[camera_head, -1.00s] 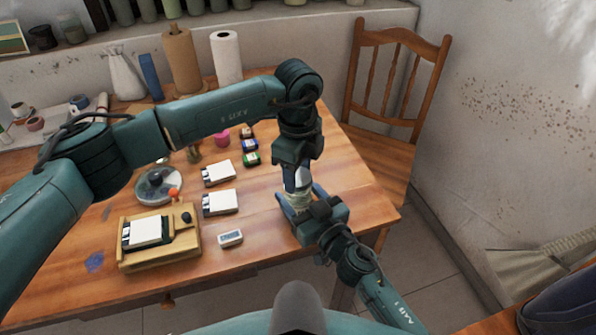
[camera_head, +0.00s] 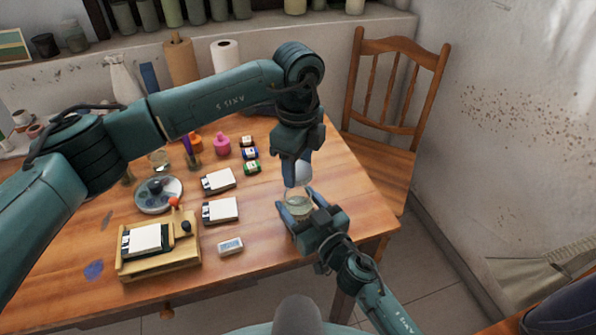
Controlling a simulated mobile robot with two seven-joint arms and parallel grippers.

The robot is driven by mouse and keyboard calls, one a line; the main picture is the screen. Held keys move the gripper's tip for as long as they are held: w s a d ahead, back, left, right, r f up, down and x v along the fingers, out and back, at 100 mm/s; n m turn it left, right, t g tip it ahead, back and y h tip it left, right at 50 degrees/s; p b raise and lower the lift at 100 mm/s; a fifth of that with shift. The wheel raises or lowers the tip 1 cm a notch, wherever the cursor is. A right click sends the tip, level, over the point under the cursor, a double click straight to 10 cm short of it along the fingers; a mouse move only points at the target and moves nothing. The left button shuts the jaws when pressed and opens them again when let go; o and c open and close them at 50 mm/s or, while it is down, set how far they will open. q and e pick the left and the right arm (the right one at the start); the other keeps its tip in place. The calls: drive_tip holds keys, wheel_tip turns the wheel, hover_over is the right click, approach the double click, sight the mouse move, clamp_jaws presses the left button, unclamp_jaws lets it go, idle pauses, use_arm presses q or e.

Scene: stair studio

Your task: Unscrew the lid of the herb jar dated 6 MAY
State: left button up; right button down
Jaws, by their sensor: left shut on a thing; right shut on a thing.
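The herb jar (camera_head: 299,207) is clear glass with pale green contents. It stands roughly upright between the fingers of my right gripper (camera_head: 301,211), which is shut on it from the front, over the table's right part. My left gripper (camera_head: 298,176) is directly above, pointing down and shut on a small whitish piece (camera_head: 304,173), apparently the lid. A small gap shows between the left fingertips and the jar's rim, so the lid looks apart from the jar. The lid's far side is hidden by the fingers. No date is readable on the jar.
The wooden table (camera_head: 345,180) holds a wooden tray (camera_head: 157,267) with a black-and-white block, two similar blocks, a small white device (camera_head: 230,246), a round glass dish (camera_head: 158,194) and several small bottles. A chair (camera_head: 385,120) stands behind right. The table's right end is clear.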

drive_tip(key=shift+c, duration=1.6)
unclamp_jaws()
